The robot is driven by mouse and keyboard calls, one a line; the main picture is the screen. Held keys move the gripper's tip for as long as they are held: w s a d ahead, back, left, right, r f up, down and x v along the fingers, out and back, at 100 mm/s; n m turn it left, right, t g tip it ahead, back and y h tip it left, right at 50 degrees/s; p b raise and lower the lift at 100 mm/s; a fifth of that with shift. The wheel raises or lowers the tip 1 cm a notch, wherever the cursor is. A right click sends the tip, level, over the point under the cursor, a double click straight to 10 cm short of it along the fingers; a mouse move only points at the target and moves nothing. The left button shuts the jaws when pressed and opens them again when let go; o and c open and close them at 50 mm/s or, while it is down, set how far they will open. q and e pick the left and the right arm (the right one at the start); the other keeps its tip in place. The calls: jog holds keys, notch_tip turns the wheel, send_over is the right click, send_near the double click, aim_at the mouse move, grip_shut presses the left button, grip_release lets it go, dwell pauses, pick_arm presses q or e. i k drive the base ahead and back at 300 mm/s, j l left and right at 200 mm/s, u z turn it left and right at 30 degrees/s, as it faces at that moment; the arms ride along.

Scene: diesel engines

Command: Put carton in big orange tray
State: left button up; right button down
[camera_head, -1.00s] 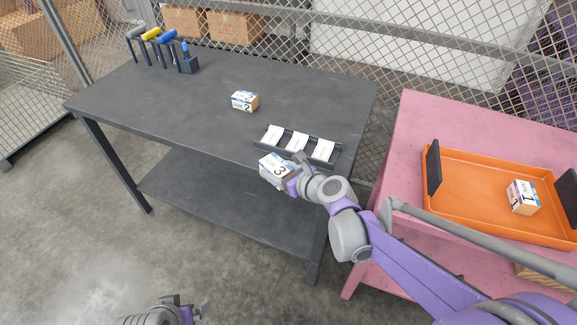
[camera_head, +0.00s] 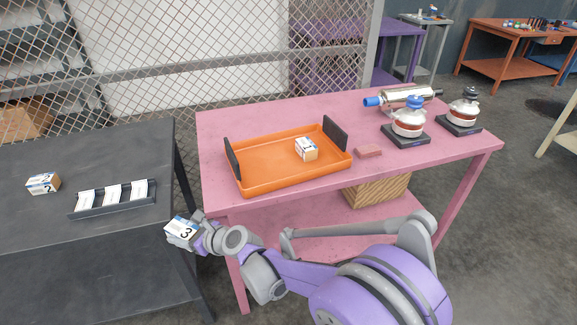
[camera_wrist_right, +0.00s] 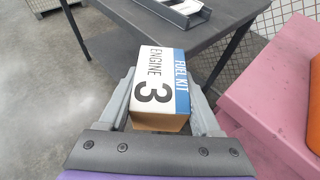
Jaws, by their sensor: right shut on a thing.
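My right gripper (camera_head: 199,237) is shut on a small white, blue and brown carton (camera_head: 181,230) marked 3. It holds the carton in the air by the front right corner of the dark table, left of the pink table. In the right wrist view the carton (camera_wrist_right: 160,85) sits between both fingers, with "FUEL KIT ENGINE 3" on top. The big orange tray (camera_head: 250,184) with black end handles lies on the pink table. Another carton (camera_head: 306,149) stands inside it, toward its right. A carton marked 2 (camera_head: 43,183) stands on the dark table. My left gripper is out of view.
A black rack (camera_head: 112,199) with white cards lies on the dark table (camera_head: 60,240). The tray's left and middle are clear. A gap separates the tables.

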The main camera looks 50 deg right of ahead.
aim_at(266, 165)
jog(key=z, duration=0.35)
jog(key=l+z, duration=0.15)
jog(key=z, duration=0.5)
